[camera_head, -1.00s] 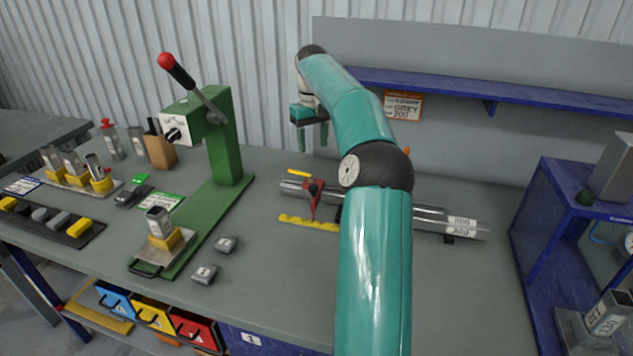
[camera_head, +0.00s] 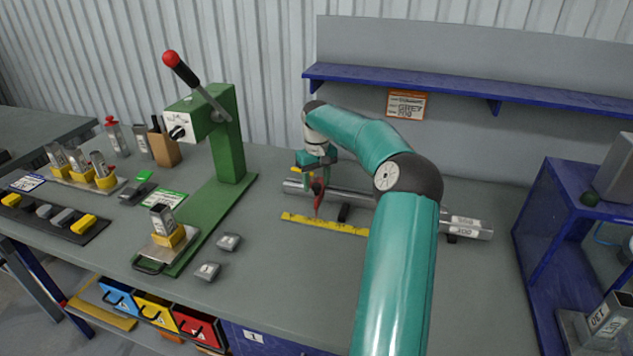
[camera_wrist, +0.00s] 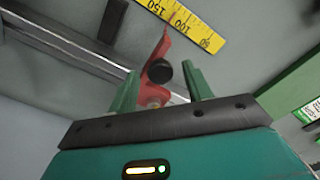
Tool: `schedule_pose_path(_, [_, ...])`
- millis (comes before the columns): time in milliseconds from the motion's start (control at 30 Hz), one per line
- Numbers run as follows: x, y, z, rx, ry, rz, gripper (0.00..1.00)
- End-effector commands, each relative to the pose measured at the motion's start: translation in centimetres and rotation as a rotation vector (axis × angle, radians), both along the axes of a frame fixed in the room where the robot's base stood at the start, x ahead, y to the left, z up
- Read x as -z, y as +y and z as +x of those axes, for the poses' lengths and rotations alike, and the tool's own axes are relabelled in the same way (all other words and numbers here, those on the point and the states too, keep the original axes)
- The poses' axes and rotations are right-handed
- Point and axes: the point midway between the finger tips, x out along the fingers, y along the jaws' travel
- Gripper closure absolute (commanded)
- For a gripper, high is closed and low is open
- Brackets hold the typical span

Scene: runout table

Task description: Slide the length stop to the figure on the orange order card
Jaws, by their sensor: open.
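The orange-edged order card (camera_head: 406,105) hangs below the blue shelf and reads GREY 200. The red length stop (camera_head: 318,196) sits on the metal rail (camera_head: 358,198); its pointer reaches toward the yellow scale (camera_head: 325,223). In the wrist view the red stop (camera_wrist: 165,52) points between the 150 and 100 marks of the scale (camera_wrist: 180,18); the exact reading is unclear. My gripper (camera_head: 317,174) is open over the stop. In the wrist view the gripper's green fingers (camera_wrist: 160,84) stand on either side of the stop's black knob (camera_wrist: 159,71). Contact cannot be told.
A green press (camera_head: 228,140) with a red-knobbed lever stands left of the rail. Two grey blocks (camera_head: 228,242) lie in front of it. A blue stand (camera_head: 560,210) is at the right. My arm hides part of the rail and scale.

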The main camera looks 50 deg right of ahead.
Motion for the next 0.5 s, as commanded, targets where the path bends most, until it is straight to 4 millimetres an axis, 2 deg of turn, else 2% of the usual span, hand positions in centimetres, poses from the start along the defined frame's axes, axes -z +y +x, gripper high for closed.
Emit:
schedule_pose_path(300, [0.31,0.03,0.02,0.000,0.000,0.000,0.52])
schedule_pose_path(500, [0.29,0.02,0.02,0.000,0.000,0.000,0.91])
